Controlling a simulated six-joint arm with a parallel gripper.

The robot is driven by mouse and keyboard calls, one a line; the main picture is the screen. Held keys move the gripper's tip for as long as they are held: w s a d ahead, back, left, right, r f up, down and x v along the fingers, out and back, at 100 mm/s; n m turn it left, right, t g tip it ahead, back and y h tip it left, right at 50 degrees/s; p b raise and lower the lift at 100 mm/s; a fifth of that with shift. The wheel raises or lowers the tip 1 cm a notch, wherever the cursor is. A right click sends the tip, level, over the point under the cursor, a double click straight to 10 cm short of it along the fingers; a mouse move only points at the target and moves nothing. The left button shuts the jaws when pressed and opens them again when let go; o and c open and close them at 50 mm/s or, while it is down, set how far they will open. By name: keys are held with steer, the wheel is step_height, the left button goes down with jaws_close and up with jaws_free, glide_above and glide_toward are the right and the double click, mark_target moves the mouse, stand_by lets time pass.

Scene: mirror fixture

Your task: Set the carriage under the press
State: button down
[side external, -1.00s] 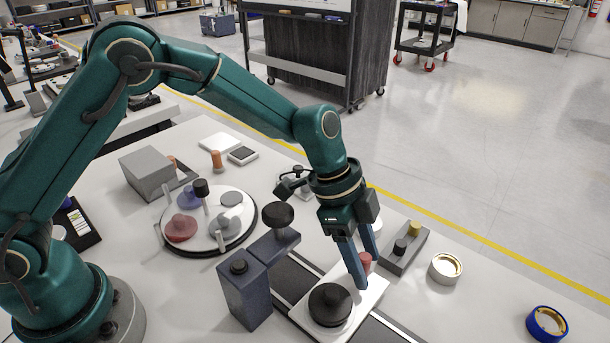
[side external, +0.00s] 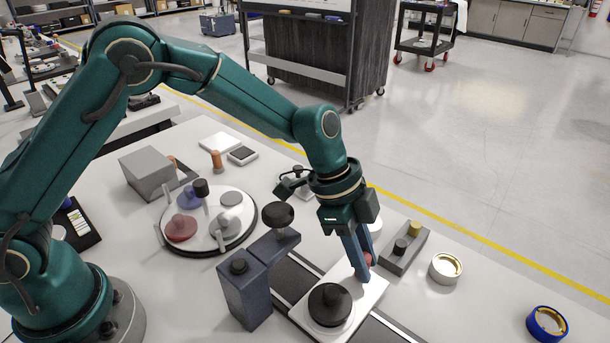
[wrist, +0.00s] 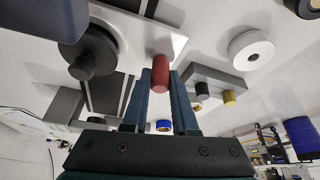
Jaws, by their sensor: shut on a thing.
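The carriage (side external: 368,292) is a white plate on a dark rail, with a black round piece (side external: 330,305) on its near end and a red knob (wrist: 160,72) at its other end. My gripper (side external: 363,268) is shut on the red knob; in the wrist view the knob stands between the two fingers. The press (side external: 245,290) is a dark blue post with an arm and a black round knob (side external: 278,215) on top. The carriage sits in front and to the right of the press head, not under it. The press head's underside is hidden.
A dark rail (side external: 291,279) runs under the carriage and past the press. A grey block with pegs (side external: 402,258) and a white-and-gold ring (side external: 446,268) stand to the right, with a blue ring (side external: 547,323) farther off. A round turntable (side external: 208,236) with coloured pieces stands left.

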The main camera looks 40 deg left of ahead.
steer(key=shift+a, duration=0.15)
stand_by(0.7)
steer(key=a, duration=0.9)
steer(key=shift+a, duration=0.2)
steer(key=c, duration=0.7)
jaws_free()
steer(key=v, duration=0.5)
steer(key=shift+r, duration=0.1)
